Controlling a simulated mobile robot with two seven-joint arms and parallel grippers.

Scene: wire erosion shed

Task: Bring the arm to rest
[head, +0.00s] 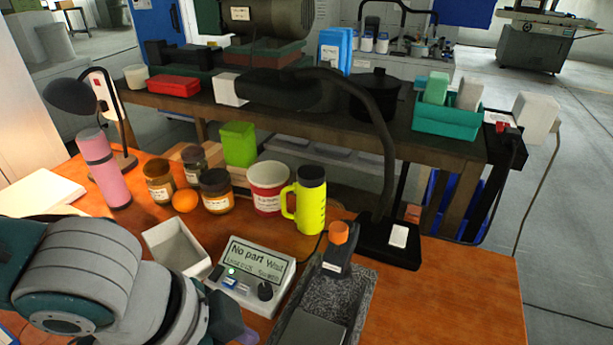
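My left arm (95,275), with grey and teal links, fills the lower left corner over the orange-brown table (455,290). Its far end runs down to the bottom edge, where a dark part shows beside the control box. I cannot make out fingertips there, nor whether they hold anything. My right arm and gripper are not in view. The control box (250,275) has a screen reading "No part", a lit green button and a dark knob. An open, empty-looking white tray (177,247) stands just beyond my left arm.
A yellow mug (312,205), red-and-white tin (268,190), several jars (216,192), an orange ball (185,201) and a pink bottle (100,170) stand behind the tray. The table's right front is clear.

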